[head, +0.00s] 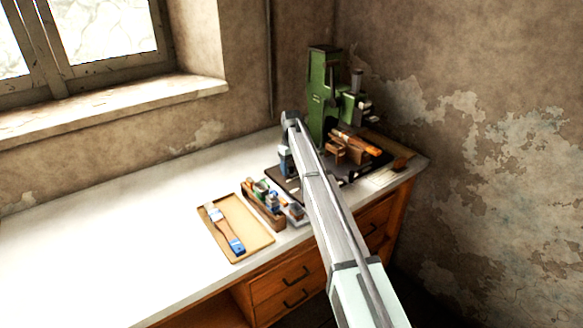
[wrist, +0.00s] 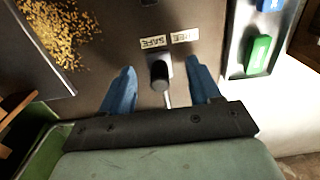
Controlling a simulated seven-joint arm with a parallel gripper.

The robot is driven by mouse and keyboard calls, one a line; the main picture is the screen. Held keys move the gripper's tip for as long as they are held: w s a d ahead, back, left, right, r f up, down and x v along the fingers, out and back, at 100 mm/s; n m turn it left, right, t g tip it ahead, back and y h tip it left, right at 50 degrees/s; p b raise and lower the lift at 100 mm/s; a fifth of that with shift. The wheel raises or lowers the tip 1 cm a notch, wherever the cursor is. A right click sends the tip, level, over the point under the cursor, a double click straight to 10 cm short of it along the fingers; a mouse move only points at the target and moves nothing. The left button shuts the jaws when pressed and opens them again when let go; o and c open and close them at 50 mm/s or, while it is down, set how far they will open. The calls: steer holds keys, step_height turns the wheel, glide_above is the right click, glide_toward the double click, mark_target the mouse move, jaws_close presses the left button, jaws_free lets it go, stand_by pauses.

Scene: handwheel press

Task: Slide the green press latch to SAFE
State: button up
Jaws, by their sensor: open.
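The green press (head: 322,95) stands upright at the back right of the bench, on a dark base. In the wrist view a dark latch knob (wrist: 159,72) with a pale metal stem stands on the dark plate. The SAFE label (wrist: 153,42) is just above the knob in that picture; a second label, seemingly FREE (wrist: 185,36), is right of it. My gripper (wrist: 162,80) is open, its blue fingers on either side of the knob with gaps visible. In the head view my gripper (head: 285,158) is over the press base's left end; the latch is hidden there.
A green block (wrist: 259,54) lies in a grey tray right of the fingers. Yellow shavings (wrist: 60,30) lie at upper left. The left bench top (head: 110,240) is clear.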

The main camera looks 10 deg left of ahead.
steer(key=o, duration=0.3)
steer(key=shift+r, duration=4)
